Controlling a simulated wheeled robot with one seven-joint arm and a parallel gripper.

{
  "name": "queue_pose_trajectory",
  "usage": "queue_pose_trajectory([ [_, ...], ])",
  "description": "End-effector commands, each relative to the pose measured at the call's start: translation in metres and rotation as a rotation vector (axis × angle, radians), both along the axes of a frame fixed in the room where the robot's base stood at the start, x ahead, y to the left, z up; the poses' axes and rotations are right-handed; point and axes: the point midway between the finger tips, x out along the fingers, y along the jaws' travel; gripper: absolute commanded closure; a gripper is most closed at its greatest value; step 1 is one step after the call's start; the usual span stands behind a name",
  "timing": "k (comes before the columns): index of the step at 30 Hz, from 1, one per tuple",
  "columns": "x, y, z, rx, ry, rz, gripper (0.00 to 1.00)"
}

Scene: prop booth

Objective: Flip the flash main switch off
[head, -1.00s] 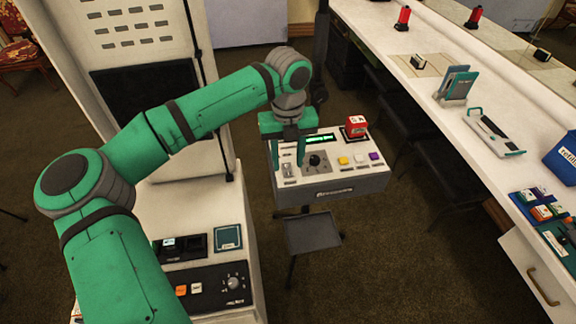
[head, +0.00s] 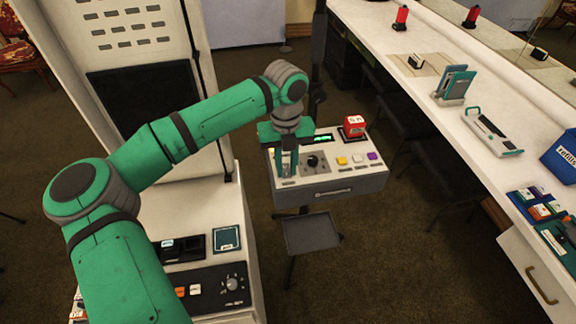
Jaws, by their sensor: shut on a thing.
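The control box (head: 345,184) stands in the middle of the head view, with a pale top panel and a grey front. My gripper (head: 288,172) points down at the left end of this panel. Its fingers are close together, shut on the flash main switch, a small part in a light plate there. The fingers hide most of the switch, so I cannot tell its position. Right of the fingers is a black knob (head: 313,161). A lit green display (head: 322,138) sits behind the knob.
A yellow button (head: 341,161) and a purple button (head: 373,156) are right of the knob. A red box (head: 354,126) stands at the panel's back right. A white cabinet (head: 215,190) is close on the left; a long white counter (head: 440,95) runs along the right.

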Motion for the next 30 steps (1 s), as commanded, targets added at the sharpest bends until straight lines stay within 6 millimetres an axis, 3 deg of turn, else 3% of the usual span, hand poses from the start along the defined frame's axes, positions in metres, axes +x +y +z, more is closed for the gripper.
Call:
queue_pose_trajectory([
  [12, 0.0075, -0.0009, 0.0018, -0.047, 0.237, -0.003, 1.0],
  [26, 0.0066, -0.0022, 0.0024, -0.055, 0.278, -0.009, 1.0],
  [27, 0.0066, -0.0022, 0.0025, -0.056, 0.277, -0.008, 0.7],
  [28, 0.0067, -0.0022, 0.0025, -0.056, 0.276, -0.008, 0.63],
  [30, 0.0071, -0.0022, 0.0024, -0.055, 0.276, -0.008, 0.61],
])
